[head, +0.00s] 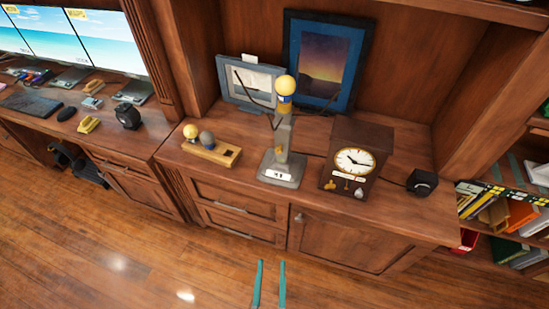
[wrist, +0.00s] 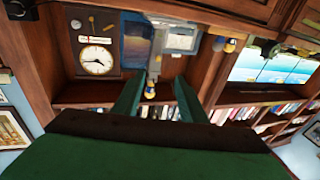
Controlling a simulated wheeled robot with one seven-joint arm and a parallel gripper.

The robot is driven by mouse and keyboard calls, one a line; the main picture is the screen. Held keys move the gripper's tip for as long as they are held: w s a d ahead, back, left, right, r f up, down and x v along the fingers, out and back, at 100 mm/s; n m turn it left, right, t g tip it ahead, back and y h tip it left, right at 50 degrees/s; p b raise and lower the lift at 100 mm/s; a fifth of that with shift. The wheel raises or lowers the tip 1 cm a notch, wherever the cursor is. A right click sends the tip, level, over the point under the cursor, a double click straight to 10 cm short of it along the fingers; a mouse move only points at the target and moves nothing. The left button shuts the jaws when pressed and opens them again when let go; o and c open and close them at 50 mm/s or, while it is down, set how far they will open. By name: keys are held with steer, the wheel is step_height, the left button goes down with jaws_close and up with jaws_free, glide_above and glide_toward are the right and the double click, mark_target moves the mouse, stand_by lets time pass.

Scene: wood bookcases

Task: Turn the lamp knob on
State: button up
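The lamp (head: 282,145) stands upright on the cabinet top. It has a grey square base with a white label, a grey post and a round yellow bulb (head: 286,86) on top. A small yellowish spot low on the post may be the knob, but it is too small to tell. My gripper (head: 270,284) shows as two teal fingers, apart and empty, low in the head view in front of the cabinet and away from the lamp. In the upside-down wrist view, the lamp's bulb (wrist: 150,92) appears between the open fingers, with the lamp beyond them.
A wooden clock (head: 356,160) stands right of the lamp, and a wooden block with two balls (head: 212,148) lies left. Framed pictures (head: 325,60) lean behind it. A black cube (head: 422,181) sits at the right. The floor (head: 130,255) in front is clear.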

mark_target(278, 152)
steer(key=w+r+m+h, duration=0.1)
steer(key=w+r+h, duration=0.1)
steer(key=w, duration=0.9)
steer(key=w+d+r+m+t+h, duration=0.1)
steer(key=w+r, duration=0.2)
steer(key=w, duration=0.8)
steer(key=w+r+m+t+h, duration=0.1)
steer(key=w+r+h, duration=0.1)
steer(key=w, duration=0.9)
steer(key=shift+w+d+r+h, duration=0.25)
steer(key=shift+w+h, duration=0.05)
steer(key=shift+w, duration=0.1)
jaws_close()
